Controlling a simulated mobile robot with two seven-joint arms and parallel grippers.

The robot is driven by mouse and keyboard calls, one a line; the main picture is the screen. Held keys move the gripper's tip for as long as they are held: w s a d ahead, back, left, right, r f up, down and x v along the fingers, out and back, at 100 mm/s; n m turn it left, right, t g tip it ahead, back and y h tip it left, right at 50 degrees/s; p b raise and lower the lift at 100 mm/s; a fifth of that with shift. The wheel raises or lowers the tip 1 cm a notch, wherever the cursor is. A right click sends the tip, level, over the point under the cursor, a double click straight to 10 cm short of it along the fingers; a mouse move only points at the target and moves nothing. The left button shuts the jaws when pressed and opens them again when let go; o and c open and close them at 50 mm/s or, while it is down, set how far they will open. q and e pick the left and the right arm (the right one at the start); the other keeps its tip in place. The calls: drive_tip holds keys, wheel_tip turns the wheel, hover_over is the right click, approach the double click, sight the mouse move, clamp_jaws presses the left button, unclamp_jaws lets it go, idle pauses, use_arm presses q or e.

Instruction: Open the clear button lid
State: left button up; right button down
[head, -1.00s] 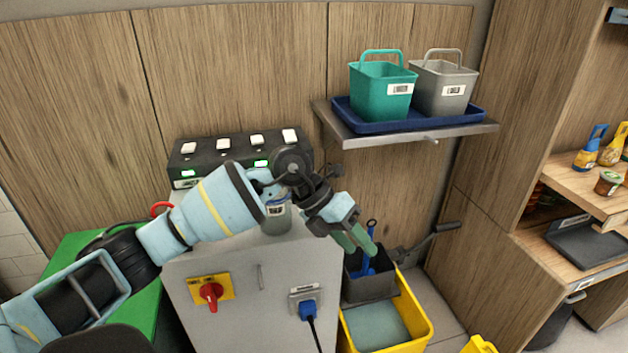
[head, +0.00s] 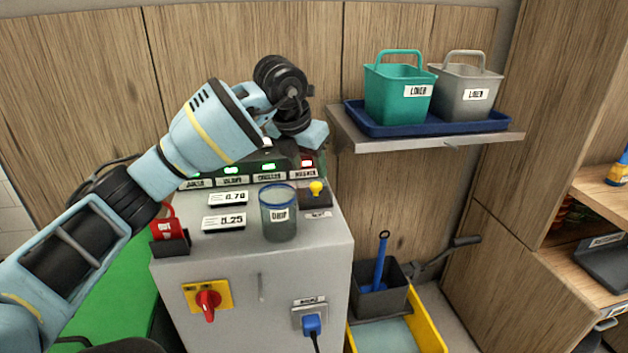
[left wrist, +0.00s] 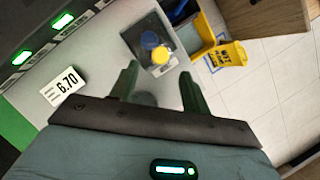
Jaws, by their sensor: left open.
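A yellow button (head: 316,187) sits on a dark base (head: 317,200) at the right of the grey cabinet top. In the left wrist view, the yellow button (left wrist: 160,55) and a blue round shape show inside a pale-edged dark square (left wrist: 130,40). I cannot make out the clear lid's outline or whether it is up or down. My left gripper (head: 318,160) is above the back right of the cabinet, close behind the button in the head view. In the left wrist view its green fingers (left wrist: 160,76) are apart and empty, with the button just beyond them. My right gripper is not in view.
A blue-rimmed cup (head: 279,222) stands left of the button base. Price signs (head: 224,222), a red item in a holder (head: 168,232) and a lit control panel (head: 262,178) are nearby. A shelf (head: 425,143) with two buckets juts out at right.

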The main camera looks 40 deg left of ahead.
sight(316, 185)
use_arm(q)
drive_tip(key=shift+x, duration=2.75)
drive_tip(key=shift+c, duration=0.4)
clamp_jaws()
